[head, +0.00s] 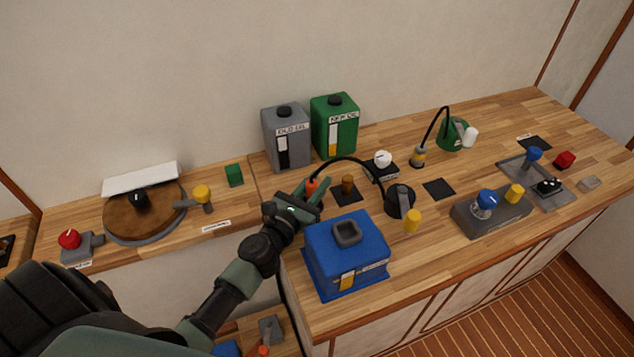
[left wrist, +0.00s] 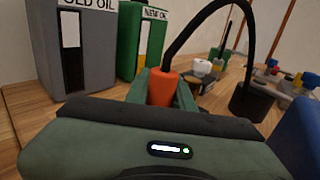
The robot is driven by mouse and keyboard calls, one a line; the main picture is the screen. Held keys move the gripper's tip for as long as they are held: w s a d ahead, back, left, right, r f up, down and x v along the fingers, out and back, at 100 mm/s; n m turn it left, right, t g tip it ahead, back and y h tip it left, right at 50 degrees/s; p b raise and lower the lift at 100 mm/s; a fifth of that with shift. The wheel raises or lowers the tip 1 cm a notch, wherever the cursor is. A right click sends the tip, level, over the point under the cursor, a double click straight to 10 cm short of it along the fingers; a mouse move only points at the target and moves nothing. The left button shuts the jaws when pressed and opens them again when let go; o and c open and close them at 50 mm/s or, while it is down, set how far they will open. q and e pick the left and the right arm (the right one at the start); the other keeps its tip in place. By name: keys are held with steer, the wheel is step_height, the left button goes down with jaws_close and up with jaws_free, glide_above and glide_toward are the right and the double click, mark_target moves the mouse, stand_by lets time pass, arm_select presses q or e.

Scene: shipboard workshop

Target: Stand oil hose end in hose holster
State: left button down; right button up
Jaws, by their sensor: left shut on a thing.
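The oil hose end (head: 313,184) is an orange grip on a curved black hose (head: 345,159). My left gripper (head: 312,190) is shut on it, above the bench behind the blue box; it also shows orange between my fingers in the left wrist view (left wrist: 162,89). The hose arches to a dark round base (head: 400,201) on the right. I cannot tell for certain which thing is the hose holster; a small brown upright piece (head: 348,184) stands on a dark mat (head: 349,198) right of my gripper. My right gripper is not in view.
A blue box (head: 372,262) stands close in front of my gripper. The grey OLD OIL can (head: 270,150) and green NEW OIL can (head: 321,140) stand behind. A yellow knob (head: 413,221) and a grey block (head: 490,217) are at right. The bench's front right is clear.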

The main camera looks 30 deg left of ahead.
arm_select(q)
steer(key=shift+f+b, duration=0.8)
steer(key=shift+f, duration=0.2)
steer(key=c, duration=1.1)
jaws_free()
steer(key=shift+r, duration=0.1)
step_height(320, 180, up, 20)
steer(key=p, duration=0.9)
steer(key=shift+p, duration=0.3)
